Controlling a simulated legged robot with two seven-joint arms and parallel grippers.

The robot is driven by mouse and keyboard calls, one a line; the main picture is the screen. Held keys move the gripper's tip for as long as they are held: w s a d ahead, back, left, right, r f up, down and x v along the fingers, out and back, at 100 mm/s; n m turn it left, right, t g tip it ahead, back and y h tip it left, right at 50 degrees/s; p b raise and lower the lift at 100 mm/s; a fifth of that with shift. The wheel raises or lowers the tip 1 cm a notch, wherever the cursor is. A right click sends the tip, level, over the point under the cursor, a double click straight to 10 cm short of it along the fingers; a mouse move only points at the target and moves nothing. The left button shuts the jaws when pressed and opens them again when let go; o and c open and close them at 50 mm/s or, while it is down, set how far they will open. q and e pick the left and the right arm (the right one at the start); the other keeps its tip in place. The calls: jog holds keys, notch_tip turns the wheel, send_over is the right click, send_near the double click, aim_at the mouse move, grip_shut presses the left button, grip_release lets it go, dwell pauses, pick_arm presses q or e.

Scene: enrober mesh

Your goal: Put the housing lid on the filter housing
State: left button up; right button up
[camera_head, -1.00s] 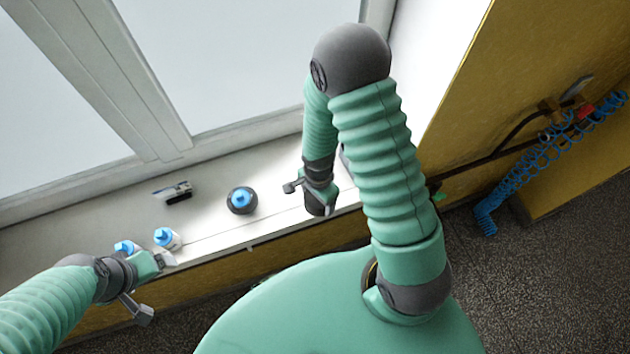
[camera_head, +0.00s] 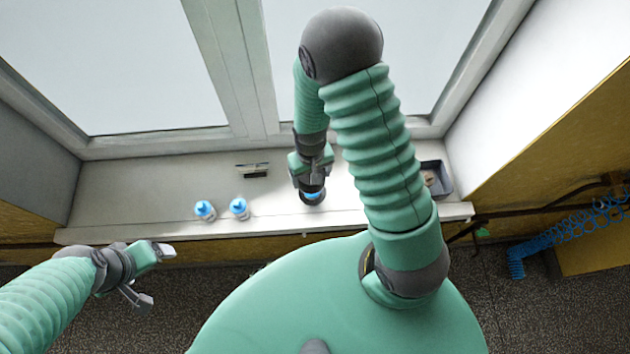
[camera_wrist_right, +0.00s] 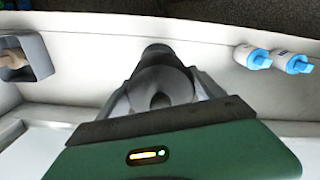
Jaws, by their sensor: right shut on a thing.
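The filter housing (camera_head: 313,203) appears to be the dark round body with a blue part showing, on the white sill in the head view. My right gripper (camera_head: 308,172) is right over it and hides most of it. In the right wrist view, my right gripper (camera_wrist_right: 164,95) is shut on a grey round piece (camera_wrist_right: 160,84), seemingly the housing lid. A dark cylindrical form (camera_wrist_right: 158,51) shows just beyond it. Whether lid and housing touch cannot be told. My left gripper (camera_head: 153,276) is open and empty, in front of the sill's edge.
Two white bottles with blue caps (camera_head: 204,210) (camera_head: 239,208) stand left of the housing. A small black-and-grey item (camera_head: 252,170) lies behind them. A grey bin (camera_head: 440,180) with a tan thing stands right. The window frame (camera_head: 235,70) rises behind the sill (camera_head: 130,195).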

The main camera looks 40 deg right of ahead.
aim_at(309, 183)
jog(key=shift+w+a+r+n, duration=0.35)
jog(key=shift+a+n, duration=0.05)
jog(key=shift+s+d, duration=0.2)
jog(key=shift+d, duration=0.15)
notch_tip(309, 183, down, 5)
jog(key=b, duration=0.3)
jog(key=shift+r+b, duration=0.15)
jog(key=shift+b, duration=0.2)
jog(key=shift+a+f+b, duration=0.2)
jog(key=shift+f+b, duration=0.1)
jog(key=shift+d+f, duration=0.1)
jog(key=shift+f, duration=0.05)
jog(key=shift+d, duration=0.25)
jog(key=shift+d+f, duration=0.2)
jog(key=shift+d, duration=0.55)
jog(key=shift+s+a+r, duration=0.1)
jog(key=shift+a+r, duration=0.05)
jog(key=shift+a, duration=1.15)
jog(key=shift+d+f, duration=0.2)
jog(key=shift+d, duration=0.45)
jog(key=shift+a, duration=0.25)
pick_arm(q)
jog(key=f, duration=0.1)
jog(key=s+f, duration=0.1)
jog(key=f, duration=0.1)
jog(key=shift+d+f, duration=0.15)
jog(key=shift+f, duration=0.05)
